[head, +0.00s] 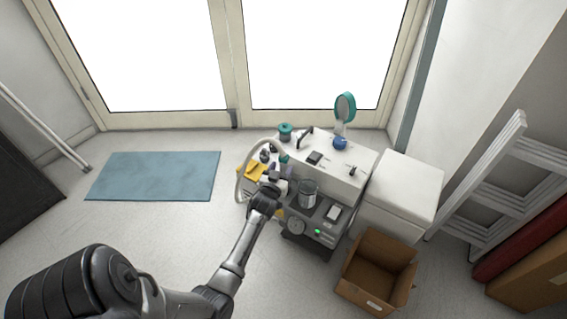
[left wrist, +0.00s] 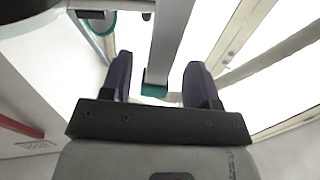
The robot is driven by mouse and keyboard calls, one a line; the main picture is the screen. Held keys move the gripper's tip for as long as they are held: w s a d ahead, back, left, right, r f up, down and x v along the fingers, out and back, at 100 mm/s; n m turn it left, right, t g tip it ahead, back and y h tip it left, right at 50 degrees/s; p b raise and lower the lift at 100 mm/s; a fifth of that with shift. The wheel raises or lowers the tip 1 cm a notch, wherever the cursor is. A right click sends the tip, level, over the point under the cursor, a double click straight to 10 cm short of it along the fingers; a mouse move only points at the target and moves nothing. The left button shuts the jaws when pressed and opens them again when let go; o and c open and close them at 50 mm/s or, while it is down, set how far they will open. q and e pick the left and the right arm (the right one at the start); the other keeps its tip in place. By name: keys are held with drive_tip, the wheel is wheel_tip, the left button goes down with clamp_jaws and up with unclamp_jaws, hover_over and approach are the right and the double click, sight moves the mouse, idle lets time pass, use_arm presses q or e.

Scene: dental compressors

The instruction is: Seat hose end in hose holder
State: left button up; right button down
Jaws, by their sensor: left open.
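My left gripper (head: 273,183) is at the left side of the compressor unit (head: 330,160), by a pale curved hose (head: 243,180). In the left wrist view its two dark purple fingers (left wrist: 157,82) are apart. A grey bar with a teal end (left wrist: 155,88) shows between the fingers; I cannot tell whether it touches them or whether it is part of the hose holder. The hose end cannot be made out in the head view, where the gripper and arm cover that area. I cannot identify the hose holder for certain. My right gripper is not in view.
A teal round-headed item (head: 345,106) and a blue knob (head: 340,143) stand on the unit. A clear jar (head: 307,194) and gauge (head: 296,227) are close right of my gripper. An open cardboard box (head: 376,272) is at front right. The floor around the blue mat (head: 154,176) is free.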

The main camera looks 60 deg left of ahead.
use_arm(q)
drive_tip(key=p+v, duration=0.4)
drive_tip(key=v, duration=0.7)
drive_tip(key=shift+s+d, duration=0.1)
